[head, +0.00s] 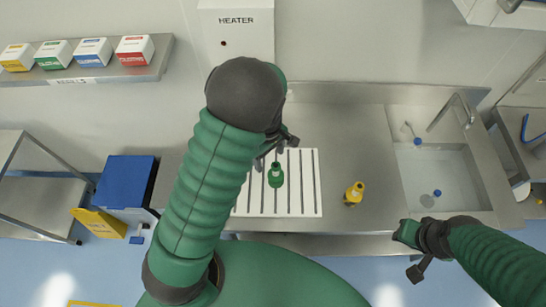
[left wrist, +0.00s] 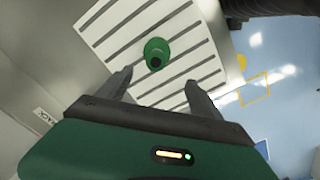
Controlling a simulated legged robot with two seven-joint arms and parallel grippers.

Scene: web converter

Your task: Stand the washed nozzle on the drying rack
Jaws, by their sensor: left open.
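The drying rack (head: 310,194) is a white slatted board on the steel counter; it also fills much of the left wrist view (left wrist: 105,40). A green nozzle (head: 276,178) stands upright on its slats. In the left wrist view the green nozzle (left wrist: 156,50) is just beyond my fingertips, roughly centred between them, and apart from both. My left gripper (left wrist: 156,84) is open and empty; in the head view it (head: 275,148) is partly hidden by its arm. A yellow nozzle (head: 354,194) stands on the counter right of the rack. My right gripper (head: 412,255) is in front of the counter, its jaws unclear.
A sink (head: 440,175) with a tap and small blue-topped items lies at the right. A heater box (head: 237,35) is on the back wall. A shelf (head: 95,72) with coloured boxes is at upper left. A blue bin (head: 127,182) stands left of the counter.

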